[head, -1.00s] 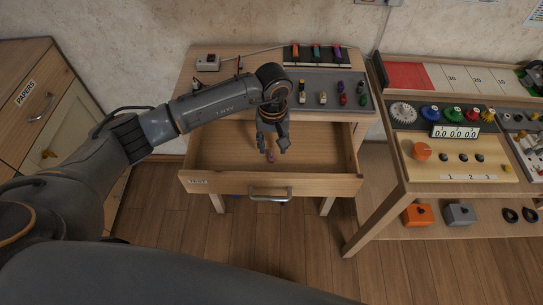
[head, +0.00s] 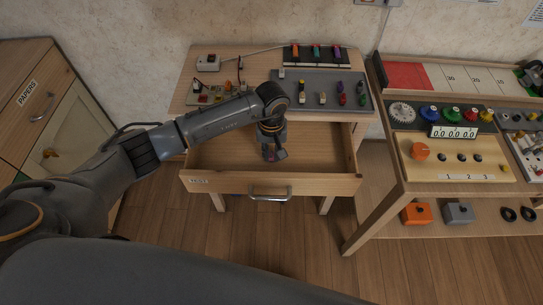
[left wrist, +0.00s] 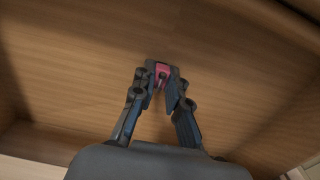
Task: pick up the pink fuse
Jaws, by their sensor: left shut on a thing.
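The pink fuse (left wrist: 161,74) shows between the fingertips of my left gripper (left wrist: 160,90) in the left wrist view. The gripper is shut on it, with a finger on either side. In the head view my left gripper (head: 273,155) points down inside the open drawer (head: 325,152) of the wooden table. A small bit of pink shows at its fingertips there, and the rest of the fuse is hidden. I cannot tell whether the fuse touches the drawer bottom. My right gripper is not in view.
A grey mat (head: 313,95) with several coloured fuses lies on the table top. A circuit board (head: 213,94) sits at its left. The drawer front with its handle (head: 270,192) stands nearest me. Another workbench (head: 460,180) stands at the right. The drawer's right part is empty.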

